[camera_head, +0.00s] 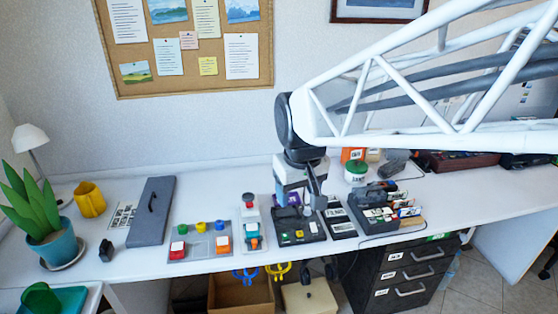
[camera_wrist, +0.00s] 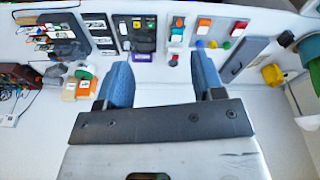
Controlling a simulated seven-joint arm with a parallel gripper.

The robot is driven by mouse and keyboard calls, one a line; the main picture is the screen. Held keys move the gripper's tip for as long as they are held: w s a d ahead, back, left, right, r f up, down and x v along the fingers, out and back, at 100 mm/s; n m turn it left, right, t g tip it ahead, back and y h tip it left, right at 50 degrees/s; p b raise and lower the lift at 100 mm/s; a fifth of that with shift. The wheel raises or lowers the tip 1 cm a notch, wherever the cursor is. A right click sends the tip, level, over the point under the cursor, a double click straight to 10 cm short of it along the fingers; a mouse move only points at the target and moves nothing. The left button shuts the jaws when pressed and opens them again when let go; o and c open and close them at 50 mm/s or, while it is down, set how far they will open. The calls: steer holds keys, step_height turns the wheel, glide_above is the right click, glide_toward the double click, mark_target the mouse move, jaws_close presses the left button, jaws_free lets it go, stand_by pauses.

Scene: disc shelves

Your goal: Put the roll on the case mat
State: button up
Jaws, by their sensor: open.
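My gripper (camera_head: 300,203) is open and hangs over the back of the white desk. Its two blue fingers stand apart with nothing between them in the wrist view (camera_wrist: 162,82). A short white and green cylinder (camera_head: 355,173), which may be the roll, stands to the right of my gripper near the wall; it also shows in the wrist view (camera_wrist: 86,71). A dark flat mat with white marked panels (camera_head: 339,218), which may be the case mat, lies right of the black device below my gripper; the wrist view also shows it (camera_wrist: 98,35). I cannot tell either identity for sure.
A black device (camera_head: 300,228) sits below my gripper. A dark rack with small cases (camera_head: 385,210) stands right of the dark mat. An orange box (camera_head: 353,154) is behind the cylinder. A grey tray with coloured pieces (camera_head: 182,250) lies left.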

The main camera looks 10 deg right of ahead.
steer(key=s+d+f+m, duration=0.1)
steer(key=s+d, duration=0.1)
steer(key=s, duration=0.5)
steer(key=s+d+m, duration=0.1)
steer(key=s+d, duration=0.2)
steer(key=s, duration=0.4)
steer(key=shift+s+f+m+t, duration=0.2)
steer(key=shift+f+m+t, duration=0.1)
steer(key=shift+f+m, duration=0.1)
